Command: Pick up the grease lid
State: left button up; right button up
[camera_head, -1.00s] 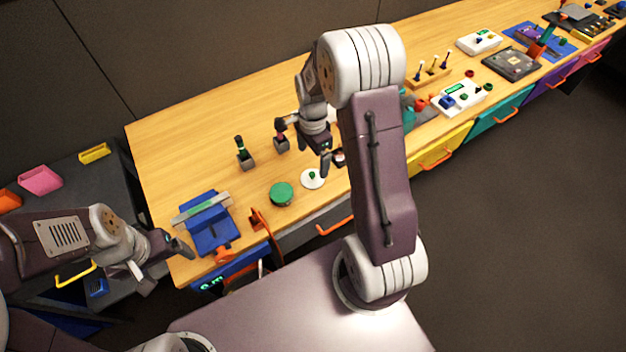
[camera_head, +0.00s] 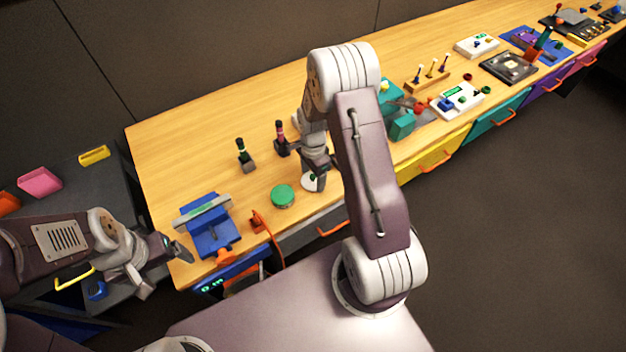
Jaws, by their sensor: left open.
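A round green lid (camera_head: 283,194) lies on the wooden bench as the top of a low round tin, near the front edge. My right gripper (camera_head: 320,182) points down just right of it, over a small white dish (camera_head: 307,184) with a green piece on it. Its fingers partly hide the dish, and I cannot tell how far apart they are or whether they touch anything. My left gripper (camera_head: 168,270) is open and empty off the bench's left front corner, well away from the lid.
A blue fixture (camera_head: 212,232) and an orange stand (camera_head: 260,222) are left of the lid. Two upright dark-handled tools (camera_head: 244,155) (camera_head: 281,139) stand behind it. A teal device (camera_head: 398,118) is to the right. The back left of the bench (camera_head: 190,140) is clear.

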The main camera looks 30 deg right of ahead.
jog(key=c, duration=0.7)
